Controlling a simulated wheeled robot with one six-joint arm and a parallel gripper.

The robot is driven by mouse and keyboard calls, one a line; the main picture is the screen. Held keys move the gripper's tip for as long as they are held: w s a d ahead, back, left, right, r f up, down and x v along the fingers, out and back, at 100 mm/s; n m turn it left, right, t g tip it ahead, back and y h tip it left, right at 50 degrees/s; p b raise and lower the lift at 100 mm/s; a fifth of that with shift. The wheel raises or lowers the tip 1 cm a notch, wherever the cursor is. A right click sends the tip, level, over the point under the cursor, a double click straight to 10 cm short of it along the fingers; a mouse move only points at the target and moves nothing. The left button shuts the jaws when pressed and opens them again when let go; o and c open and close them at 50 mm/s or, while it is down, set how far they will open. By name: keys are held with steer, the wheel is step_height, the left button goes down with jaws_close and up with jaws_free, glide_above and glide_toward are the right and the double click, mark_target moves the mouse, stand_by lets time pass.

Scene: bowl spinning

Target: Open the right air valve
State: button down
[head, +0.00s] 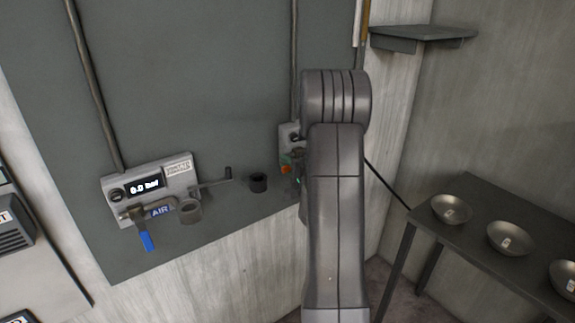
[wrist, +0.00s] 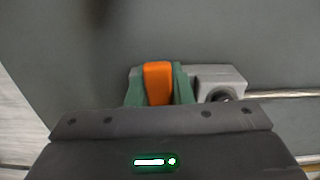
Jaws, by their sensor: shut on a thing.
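The right air valve shows its orange handle (wrist: 158,82) in the wrist view, between the two green fingers of my gripper (wrist: 159,90). My gripper is shut on this handle. The valve's grey body (wrist: 220,80) is right of the fingers, with a pipe running off to the right. In the head view the grey body (head: 289,133) and a bit of the orange handle (head: 286,166) show at the left edge of my arm. My arm hides the rest of the valve and most of my gripper there.
A left panel (head: 150,190) has a blue-handled lever (head: 146,240), an AIR label and a display reading 0.0 bar. A table (head: 470,240) with several metal bowls stands right, below a corner shelf (head: 422,36).

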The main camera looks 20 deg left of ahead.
steer(key=shift+r+m, duration=0.2)
steer(key=shift+m, duration=0.2)
steer(key=c, duration=1.3)
jaws_free()
steer(key=b+v, duration=0.2)
steer(key=v, duration=1.1)
steer(key=shift+s+d, duration=0.25)
steer(key=shift+d, duration=0.05)
steer(key=p+x, duration=0.2)
steer(key=x, duration=1.1)
steer(key=shift+w+a, duration=0.3)
